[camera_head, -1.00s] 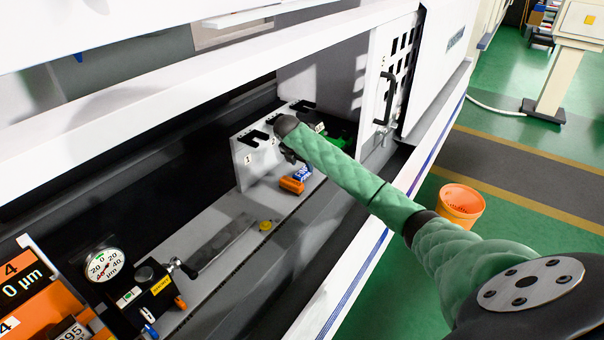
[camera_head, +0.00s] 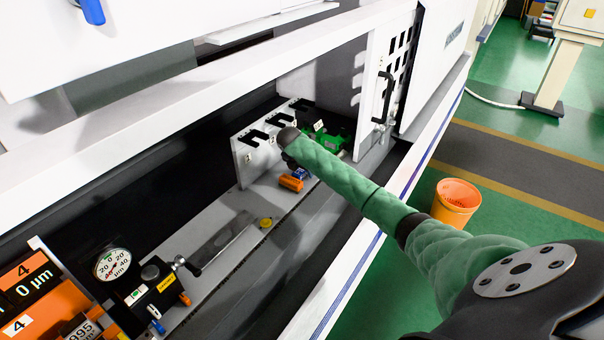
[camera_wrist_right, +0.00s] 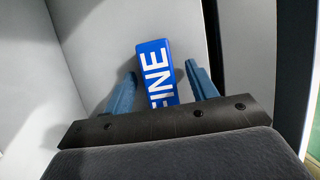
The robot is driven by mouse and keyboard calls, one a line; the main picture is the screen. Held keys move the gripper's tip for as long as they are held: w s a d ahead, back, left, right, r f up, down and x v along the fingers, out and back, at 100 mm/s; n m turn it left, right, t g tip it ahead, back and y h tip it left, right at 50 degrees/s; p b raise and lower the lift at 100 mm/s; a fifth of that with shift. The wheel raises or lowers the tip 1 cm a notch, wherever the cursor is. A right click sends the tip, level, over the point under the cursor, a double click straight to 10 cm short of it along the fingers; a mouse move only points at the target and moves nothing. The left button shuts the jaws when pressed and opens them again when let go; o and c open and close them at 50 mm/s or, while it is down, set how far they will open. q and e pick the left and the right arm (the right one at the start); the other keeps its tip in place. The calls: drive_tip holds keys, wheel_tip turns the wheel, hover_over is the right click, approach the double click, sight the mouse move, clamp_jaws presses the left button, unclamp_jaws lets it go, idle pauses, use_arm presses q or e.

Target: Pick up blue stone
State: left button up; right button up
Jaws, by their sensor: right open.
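The blue stone (camera_wrist_right: 157,70) is a small block with white lettering ending in "INE". In the right wrist view it lies on the grey shelf between the two blue fingers of my right gripper (camera_wrist_right: 160,88), which is open around it. Its near end is hidden by the gripper body. In the head view the blue stone (camera_head: 301,173) shows as a small blue patch just below the dark wrist end of my right arm, beside an orange stone (camera_head: 290,183). My right gripper's fingers are mostly hidden there. My left gripper is not in view.
A white slotted rack (camera_head: 250,150) stands behind the stones, with green blocks (camera_head: 325,140) at its right. A round dial gauge (camera_head: 112,264) and a black fixture (camera_head: 155,285) sit at lower left. A yellow round piece (camera_head: 266,222) lies on the shelf. The shelf's dark front edge is close.

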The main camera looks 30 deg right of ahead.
drive_tip(key=shift+f, duration=0.25)
idle(0.4)
drive_tip(key=c, duration=1.1)
